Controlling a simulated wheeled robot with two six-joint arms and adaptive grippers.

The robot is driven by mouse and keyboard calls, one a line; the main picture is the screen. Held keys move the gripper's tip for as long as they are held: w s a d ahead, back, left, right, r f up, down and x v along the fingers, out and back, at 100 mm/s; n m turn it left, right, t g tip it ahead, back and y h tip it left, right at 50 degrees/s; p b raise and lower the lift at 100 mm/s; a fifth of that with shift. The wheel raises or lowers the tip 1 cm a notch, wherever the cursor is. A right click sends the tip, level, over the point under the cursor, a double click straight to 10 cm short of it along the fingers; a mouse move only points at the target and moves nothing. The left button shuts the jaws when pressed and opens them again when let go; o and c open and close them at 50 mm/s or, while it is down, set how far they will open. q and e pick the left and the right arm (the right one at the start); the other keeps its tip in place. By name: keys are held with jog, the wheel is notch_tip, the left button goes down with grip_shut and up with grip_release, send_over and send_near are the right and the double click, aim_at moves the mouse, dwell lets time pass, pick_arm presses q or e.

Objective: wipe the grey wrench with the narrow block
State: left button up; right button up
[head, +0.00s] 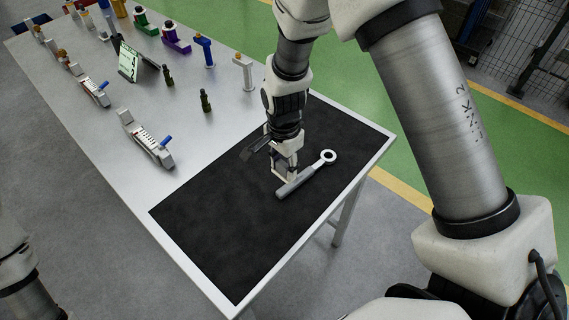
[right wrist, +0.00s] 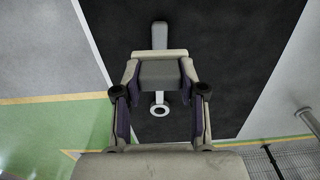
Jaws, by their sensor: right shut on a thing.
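The grey wrench (head: 306,177) lies on the black mat (head: 225,225), its ring end toward the upper right in the head view. In the right wrist view its handle (right wrist: 160,35) shows beyond the block and its ring between my fingers. My right gripper (head: 284,174) points down over the handle. It is shut on the narrow block, a grey piece (right wrist: 161,74) between the fingertips in the right wrist view. The block is at or just above the wrench; I cannot tell whether they touch. My left gripper is out of view.
The mat covers the near end of a metal table (head: 195,140) and is otherwise clear. Caliper-like tools (head: 146,138), dark green bottles (head: 205,100), a blue T-shaped post (head: 204,50) and a small display (head: 128,62) stand farther back.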

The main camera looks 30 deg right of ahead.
jog(key=shift+r+p, duration=0.3)
jog(key=shift+r, duration=0.4)
jog(key=shift+d+r+p, duration=0.15)
jog(key=shift+r+p, duration=0.15)
jog(key=shift+p, duration=0.05)
